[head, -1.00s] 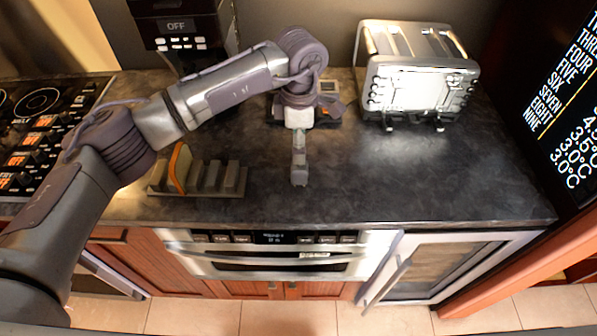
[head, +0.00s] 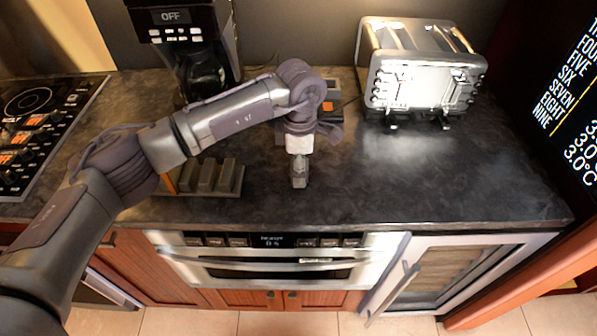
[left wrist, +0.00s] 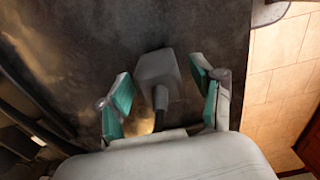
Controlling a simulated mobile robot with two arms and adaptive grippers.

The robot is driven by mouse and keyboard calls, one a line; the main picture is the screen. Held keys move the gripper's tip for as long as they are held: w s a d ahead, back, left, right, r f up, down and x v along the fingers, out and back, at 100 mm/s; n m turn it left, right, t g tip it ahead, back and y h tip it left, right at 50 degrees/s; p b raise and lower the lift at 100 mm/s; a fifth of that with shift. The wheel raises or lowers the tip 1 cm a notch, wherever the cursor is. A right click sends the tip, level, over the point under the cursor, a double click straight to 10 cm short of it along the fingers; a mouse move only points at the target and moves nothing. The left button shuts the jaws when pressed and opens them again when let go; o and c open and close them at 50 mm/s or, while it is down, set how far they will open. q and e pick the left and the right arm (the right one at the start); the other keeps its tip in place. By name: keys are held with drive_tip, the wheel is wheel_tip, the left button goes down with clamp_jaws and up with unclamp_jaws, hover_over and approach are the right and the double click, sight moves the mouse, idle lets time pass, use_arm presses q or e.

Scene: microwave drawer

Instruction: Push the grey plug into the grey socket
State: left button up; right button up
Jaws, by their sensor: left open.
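A grey block with a short dark stem, which looks like the grey plug (head: 299,178), is at the front middle of the dark counter. In the left wrist view the plug (left wrist: 156,67) lies between my two teal-padded fingers, with gaps on both sides. My left gripper (head: 299,150) is open and just behind the plug in the head view; it also shows in the left wrist view (left wrist: 160,78). I cannot make out the grey socket. My right gripper is not in view.
A dark box with an orange patch (head: 329,104) is behind my arm, partly hidden. A toaster (head: 418,75) stands back right, a coffee maker (head: 190,45) back left. A slotted rack (head: 205,178) is left of the gripper. The counter (head: 430,185) is clear at front right.

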use_arm(q)
drive_tip(key=c, duration=1.2)
drive_tip(key=shift+o, duration=0.2)
drive_tip(key=shift+r+p, duration=1.3)
drive_tip(key=shift+r, duration=1.75)
drive_tip(key=shift+a, duration=0.1)
